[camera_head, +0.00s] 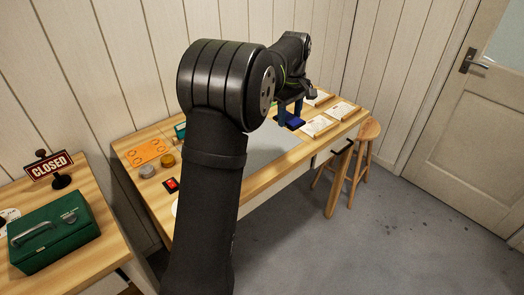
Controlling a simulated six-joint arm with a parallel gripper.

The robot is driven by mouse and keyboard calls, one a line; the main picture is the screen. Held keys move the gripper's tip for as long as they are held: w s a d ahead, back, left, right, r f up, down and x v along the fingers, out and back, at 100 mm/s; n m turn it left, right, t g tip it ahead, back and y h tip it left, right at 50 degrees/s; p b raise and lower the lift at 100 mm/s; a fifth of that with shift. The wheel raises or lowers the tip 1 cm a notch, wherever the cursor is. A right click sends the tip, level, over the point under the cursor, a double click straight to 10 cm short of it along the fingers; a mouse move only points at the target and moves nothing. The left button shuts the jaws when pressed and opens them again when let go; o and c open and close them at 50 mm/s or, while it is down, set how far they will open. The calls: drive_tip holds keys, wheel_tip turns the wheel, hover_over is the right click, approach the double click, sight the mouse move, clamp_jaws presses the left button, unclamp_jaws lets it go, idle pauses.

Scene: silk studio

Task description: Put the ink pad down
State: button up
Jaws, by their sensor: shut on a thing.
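The ink pad (295,123) is a small, dark blue flat block near the right part of the wooden desk (262,181). My gripper (289,116) points down from the end of my arm and is shut on the ink pad. The pad is at or just above the desktop; I cannot tell whether it touches. My arm hides part of the gripper and much of the desk's middle.
Wooden trays with papers (319,126) stand right of the pad. A grey mat (268,146) lies in front, mostly bare. An orange board (149,152), small tins (168,160) and a red-and-black item (171,185) sit left. A stool (368,131) stands beside the desk.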

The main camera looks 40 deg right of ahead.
wheel_tip(320, 180, down, 7)
hover_over(262, 150)
wheel_tip(262, 150, down, 7)
drive_tip(key=shift+r, duration=0.1)
drive_tip(key=shift+f, duration=1.95)
drive_tip(key=shift+f, duration=0.15)
drive_tip(key=o, duration=1.1)
drive_tip(key=shift+c, duration=0.2)
wheel_tip(262, 150, up, 12)
